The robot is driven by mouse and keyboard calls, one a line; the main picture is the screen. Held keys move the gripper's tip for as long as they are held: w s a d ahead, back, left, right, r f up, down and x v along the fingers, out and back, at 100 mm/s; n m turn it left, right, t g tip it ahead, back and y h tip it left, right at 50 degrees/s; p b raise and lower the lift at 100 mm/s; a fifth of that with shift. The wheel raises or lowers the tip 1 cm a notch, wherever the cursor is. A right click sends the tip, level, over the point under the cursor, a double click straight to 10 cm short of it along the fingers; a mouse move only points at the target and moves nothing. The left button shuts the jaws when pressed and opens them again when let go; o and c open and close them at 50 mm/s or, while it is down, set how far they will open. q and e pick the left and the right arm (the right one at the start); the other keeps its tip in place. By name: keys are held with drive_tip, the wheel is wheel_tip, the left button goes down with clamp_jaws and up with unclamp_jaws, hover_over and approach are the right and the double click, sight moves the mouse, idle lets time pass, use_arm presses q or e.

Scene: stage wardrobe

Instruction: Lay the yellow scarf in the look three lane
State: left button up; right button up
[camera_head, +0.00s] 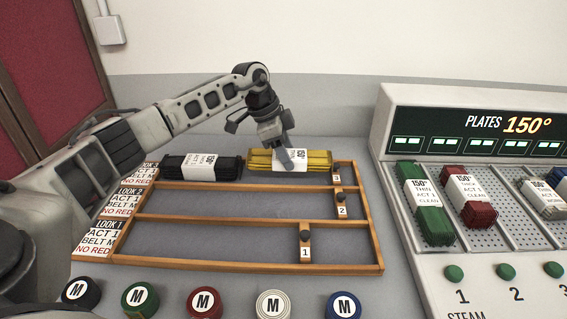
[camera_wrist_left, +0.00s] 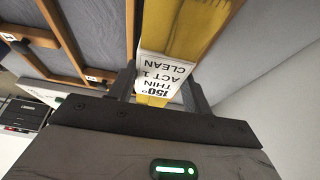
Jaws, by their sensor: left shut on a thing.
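The yellow scarf (camera_head: 318,160) is folded with a white paper band around it. It is at the right part of the back lane, the look three lane, of the wooden rack (camera_head: 240,187). My left gripper (camera_head: 284,158) is shut on the scarf at its band. In the left wrist view the scarf (camera_wrist_left: 188,35) runs between the two fingers of the gripper (camera_wrist_left: 160,88), and its band reads 150°, thin, act 1, clean. I cannot tell whether the scarf touches the lane floor. My right gripper is not in view.
A folded black scarf (camera_head: 203,167) lies left in the same lane. The front two lanes are empty apart from numbered sliders. Round M-marked pucks (camera_head: 205,302) line the front. A steam plate machine (camera_head: 470,150) with banded scarves stands right.

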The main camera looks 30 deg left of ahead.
use_arm(q)
drive_tip(key=shift+a+f, duration=0.35)
drive_tip(key=shift+f, duration=0.1)
drive_tip(key=shift+w+f, duration=0.1)
drive_tip(key=shift+f, duration=1.55)
drive_tip(key=o, duration=0.7)
drive_tip(key=shift+a, duration=0.1)
drive_tip(key=v, duration=1.2)
drive_tip(key=shift+r, duration=0.1)
